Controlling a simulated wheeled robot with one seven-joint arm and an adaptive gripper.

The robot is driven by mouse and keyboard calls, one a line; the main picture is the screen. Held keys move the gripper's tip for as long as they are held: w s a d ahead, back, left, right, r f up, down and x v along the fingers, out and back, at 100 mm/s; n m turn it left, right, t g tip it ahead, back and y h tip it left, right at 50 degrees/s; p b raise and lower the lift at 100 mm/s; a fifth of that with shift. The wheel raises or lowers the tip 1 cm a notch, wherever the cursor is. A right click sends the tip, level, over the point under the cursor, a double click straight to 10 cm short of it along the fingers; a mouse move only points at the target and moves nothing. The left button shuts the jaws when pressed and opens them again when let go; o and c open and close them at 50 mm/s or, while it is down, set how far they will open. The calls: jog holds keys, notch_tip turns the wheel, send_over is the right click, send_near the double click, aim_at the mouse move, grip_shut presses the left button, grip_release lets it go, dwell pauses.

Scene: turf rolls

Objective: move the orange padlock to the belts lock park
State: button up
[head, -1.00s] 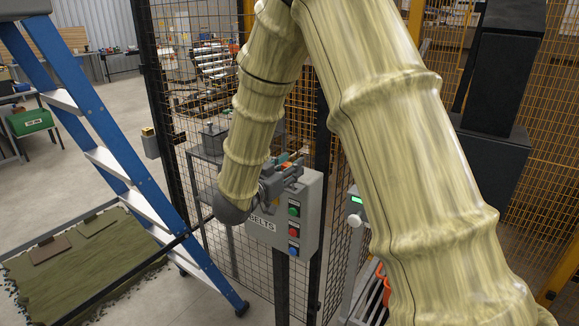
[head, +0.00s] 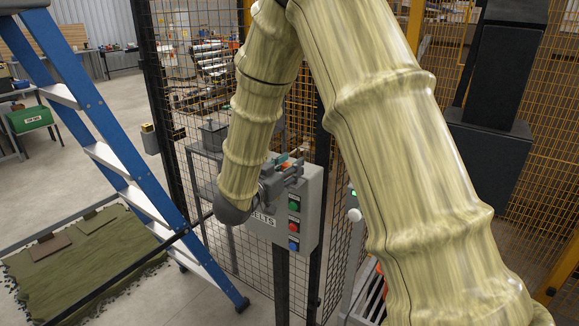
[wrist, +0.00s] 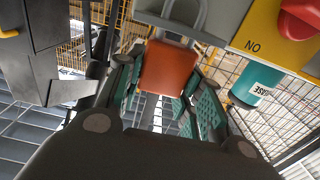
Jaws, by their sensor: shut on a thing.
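The orange padlock (wrist: 168,68) is between the teal-padded fingers of my gripper (wrist: 165,95) in the wrist view. My gripper is shut on its body. The padlock's grey shackle (wrist: 202,18) points away from me and overlaps a grey surface at the top; I cannot tell whether it touches or passes through anything. In the head view my gripper (head: 284,172) is at the upper part of the grey BELTS box (head: 311,200), partly hidden by my arm. The lock park itself is not clearly made out.
The wrist view shows a yellow plate (wrist: 262,35) marked NO, a red knob (wrist: 300,20) and a teal cylinder (wrist: 255,84) close on the right. The BELTS box has several coloured buttons. A blue ladder (head: 110,150) stands left; mesh fencing (head: 335,230) is behind the box.

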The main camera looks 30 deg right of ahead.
jog(key=shift+f, duration=0.45)
jog(key=o, duration=1.1)
jog(key=shift+o, duration=0.2)
jog(key=v, duration=1.2)
